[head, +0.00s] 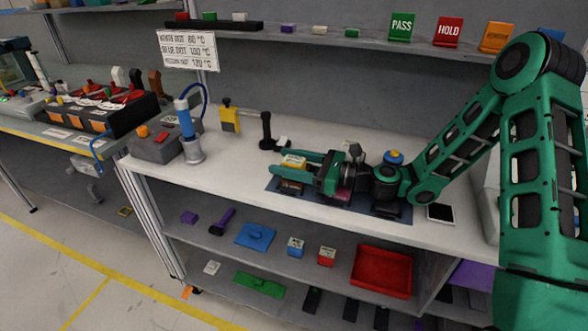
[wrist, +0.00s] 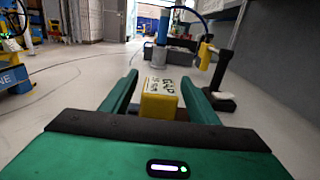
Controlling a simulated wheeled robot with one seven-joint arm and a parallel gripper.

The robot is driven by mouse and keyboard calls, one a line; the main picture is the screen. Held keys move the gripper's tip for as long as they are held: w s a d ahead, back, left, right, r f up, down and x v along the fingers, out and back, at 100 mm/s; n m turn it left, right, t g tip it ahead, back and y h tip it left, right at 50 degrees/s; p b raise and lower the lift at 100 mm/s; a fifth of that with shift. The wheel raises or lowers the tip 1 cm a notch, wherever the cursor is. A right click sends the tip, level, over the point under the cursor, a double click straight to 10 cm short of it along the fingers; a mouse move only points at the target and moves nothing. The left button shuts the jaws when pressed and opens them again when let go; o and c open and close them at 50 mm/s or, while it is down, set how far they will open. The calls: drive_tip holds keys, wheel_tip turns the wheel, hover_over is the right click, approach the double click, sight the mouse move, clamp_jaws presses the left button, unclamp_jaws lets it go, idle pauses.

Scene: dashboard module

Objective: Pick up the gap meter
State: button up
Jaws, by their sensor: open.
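The gap meter is a small yellow block with a white lettered top. In the wrist view the gap meter (wrist: 160,103) sits between the two green fingers, with a visible space on each side. In the head view the gap meter (head: 293,161) shows partly, between the fingers of my gripper (head: 278,164) over the dark mat (head: 310,198) on the white worktop. My gripper (wrist: 163,84) is open and points left along the worktop. The fingers partly hide the block's sides in the head view.
A blue soldering tool in a metal stand (head: 191,147) and a grey station (head: 155,146) stand left. A yellow device (head: 229,117) and a black post (head: 266,130) stand behind the gripper. The worktop's front left is clear.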

drive_tip(key=shift+x, duration=1)
drive_tip(key=c, duration=1.2)
drive_tip(key=shift+c, duration=0.6)
drive_tip(key=shift+r, duration=0.1)
